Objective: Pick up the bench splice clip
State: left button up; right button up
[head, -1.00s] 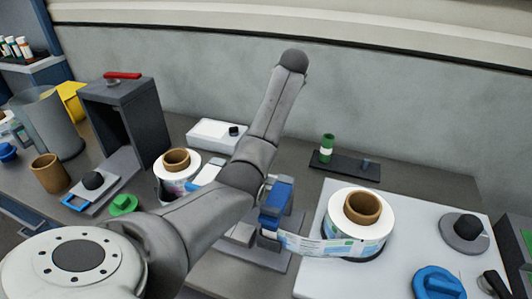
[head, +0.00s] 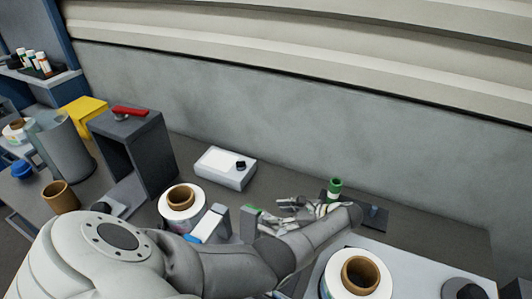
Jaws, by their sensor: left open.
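My left gripper (head: 284,210) is open over the back middle of the bench in the head view, its fingers pointing left. A small green piece (head: 251,210) lies just left of the fingers, apart from them as far as I can tell. A green cylinder with a white band (head: 334,189) stands just behind the gripper. A small dark blue peg (head: 374,211) stands to its right, on a dark plate partly hidden by my arm. I cannot tell for sure which piece is the bench splice clip. My right gripper is out of view.
A label reel (head: 183,203) stands left of my arm, another reel (head: 357,275) at the lower right. A tall dark housing (head: 137,150) with a red handle stands at the left.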

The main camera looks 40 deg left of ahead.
pick_arm(q)
jog(key=x, duration=0.2)
jog(key=f+x, duration=0.1)
jog(key=x, duration=0.1)
jog(key=shift+a+f, duration=0.15)
jog(key=shift+s+a+f, duration=0.1)
jog(key=shift+a, duration=0.1)
jog(key=shift+c, duration=0.6)
jog(key=c, duration=0.9)
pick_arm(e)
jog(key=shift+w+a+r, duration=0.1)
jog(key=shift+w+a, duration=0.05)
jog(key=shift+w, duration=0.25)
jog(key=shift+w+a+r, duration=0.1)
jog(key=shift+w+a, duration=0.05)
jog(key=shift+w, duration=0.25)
